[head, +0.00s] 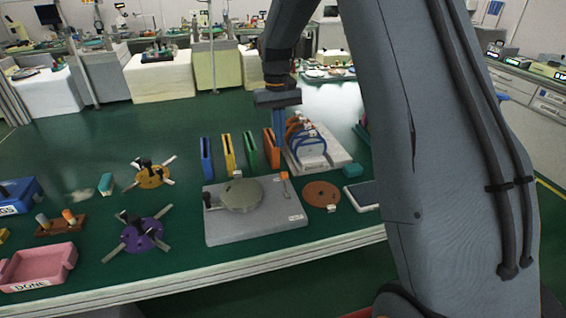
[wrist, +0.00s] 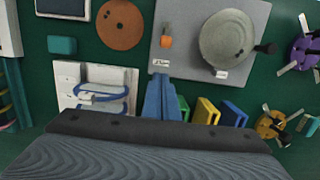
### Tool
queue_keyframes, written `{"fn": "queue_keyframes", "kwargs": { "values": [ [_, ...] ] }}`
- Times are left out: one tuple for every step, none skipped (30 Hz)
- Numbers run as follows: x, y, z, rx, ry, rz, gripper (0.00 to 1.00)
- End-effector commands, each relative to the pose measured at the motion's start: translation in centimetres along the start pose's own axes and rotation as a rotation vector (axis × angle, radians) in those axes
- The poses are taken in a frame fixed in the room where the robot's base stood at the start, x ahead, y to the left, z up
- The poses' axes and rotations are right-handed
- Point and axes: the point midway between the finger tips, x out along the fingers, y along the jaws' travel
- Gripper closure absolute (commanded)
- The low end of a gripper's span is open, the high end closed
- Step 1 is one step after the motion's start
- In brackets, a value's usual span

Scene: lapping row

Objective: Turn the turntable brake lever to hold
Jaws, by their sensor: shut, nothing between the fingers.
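The grey turntable base (head: 255,225) sits on the green bench, with a round grey disc (head: 242,195) on it. A small upright orange part (head: 285,188), which looks like the brake lever, stands at the base's right side. It also shows as an orange piece (wrist: 166,42) in the wrist view, beside the disc (wrist: 227,37). A white label (wrist: 160,63) lies near it, too small to read. A black knob (head: 209,200) is at the base's left side. My gripper (head: 279,122) is shut and empty, above and behind the base, apart from the lever.
A rack with blue hoops (head: 308,150) stands behind right. Blue, yellow, green and orange upright holders (head: 228,152) line the back. An orange disc (head: 321,194) lies right of the base. Purple (head: 140,236) and yellow (head: 152,178) fixtures and a pink tray (head: 38,267) are left.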

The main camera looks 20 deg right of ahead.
Motion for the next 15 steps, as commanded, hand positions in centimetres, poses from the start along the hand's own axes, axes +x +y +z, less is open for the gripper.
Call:
{"fn": "queue_keyframes", "kwargs": {
  "values": [
    [-0.1,0.0,-0.7,0.000,-0.003,0.000,1.00],
    [-0.1,0.0,-1.0,0.000,-0.005,0.000,1.00],
    [-0.1,0.0,-1.2,0.000,-0.008,0.000,1.00],
    [0.0,0.0,-1.4,0.000,-0.009,0.000,1.00],
    [0.1,0.0,-1.4,0.000,-0.009,0.000,1.00],
    [0.3,0.0,-1.5,0.000,-0.010,0.000,1.00],
    [0.5,0.0,-1.5,0.000,-0.011,0.000,1.00],
    [0.9,0.0,-1.5,0.000,-0.011,0.000,1.00],
    [1.4,0.0,-1.4,0.000,-0.012,0.000,1.00],
    [1.8,0.0,-1.4,0.000,-0.013,0.000,1.00],
    [2.3,0.0,-1.4,0.000,-0.012,0.000,1.00],
    [3.0,0.0,-1.4,0.000,-0.012,0.000,1.00],
    [3.6,0.0,-1.3,0.000,-0.013,0.000,1.00],
    [4.2,0.0,-1.3,0.000,-0.012,0.000,1.00],
    [5.0,0.0,-1.3,0.000,-0.013,0.000,1.00]
  ]
}}
